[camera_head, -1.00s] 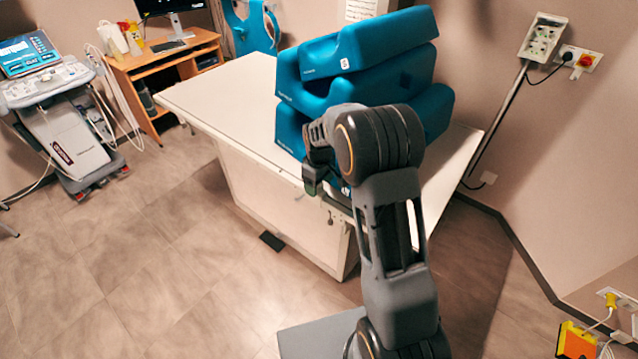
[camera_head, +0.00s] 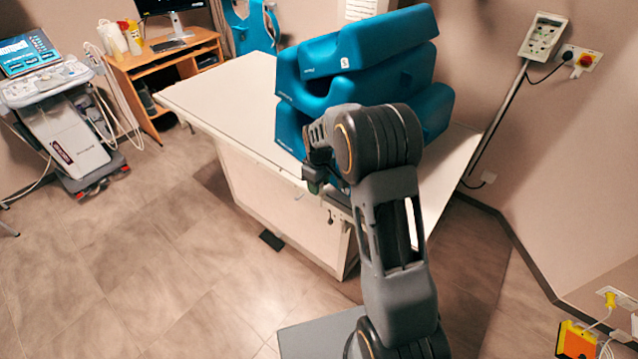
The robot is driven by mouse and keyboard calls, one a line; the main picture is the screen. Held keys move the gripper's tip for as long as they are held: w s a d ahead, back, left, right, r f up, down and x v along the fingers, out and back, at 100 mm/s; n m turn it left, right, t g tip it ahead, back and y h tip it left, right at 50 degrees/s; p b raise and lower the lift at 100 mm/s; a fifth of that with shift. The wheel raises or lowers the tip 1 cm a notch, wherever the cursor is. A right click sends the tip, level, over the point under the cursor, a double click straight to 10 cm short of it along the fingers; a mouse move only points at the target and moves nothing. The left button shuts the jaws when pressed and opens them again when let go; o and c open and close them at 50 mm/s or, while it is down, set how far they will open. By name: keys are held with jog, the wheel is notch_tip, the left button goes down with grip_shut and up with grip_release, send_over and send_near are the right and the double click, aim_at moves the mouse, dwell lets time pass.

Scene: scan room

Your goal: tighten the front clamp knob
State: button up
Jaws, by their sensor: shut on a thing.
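My gripper (camera_head: 314,187) is at the front edge of the white table (camera_head: 226,100), low in front of the stacked blue cushions. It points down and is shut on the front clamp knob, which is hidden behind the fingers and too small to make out. A small piece of metal clamp or rail hardware (camera_head: 337,212) shows just below and right of the gripper, along the table's edge. My wrist and forearm cover part of the edge to the right.
Several blue foam cushions (camera_head: 372,42) are stacked on the table close behind my arm. A wheeled ultrasound machine (camera_head: 62,125) and a wooden desk (camera_head: 165,62) stand at the left. The floor at front left is clear.

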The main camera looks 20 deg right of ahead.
jog(key=shift+m, duration=0.3)
jog(key=m+b, duration=0.1)
jog(key=m, duration=0.3)
jog(key=m+b, duration=0.1)
jog(key=m, duration=0.3)
jog(key=shift+m, duration=0.3)
jog(key=m+b, duration=0.1)
jog(key=m, duration=0.3)
jog(key=shift+m, duration=2.3)
jog(key=o, duration=0.9)
notch_tip(320, 180, up, 14)
jog(key=shift+f+b, duration=0.1)
jog(key=shift+b, duration=0.35)
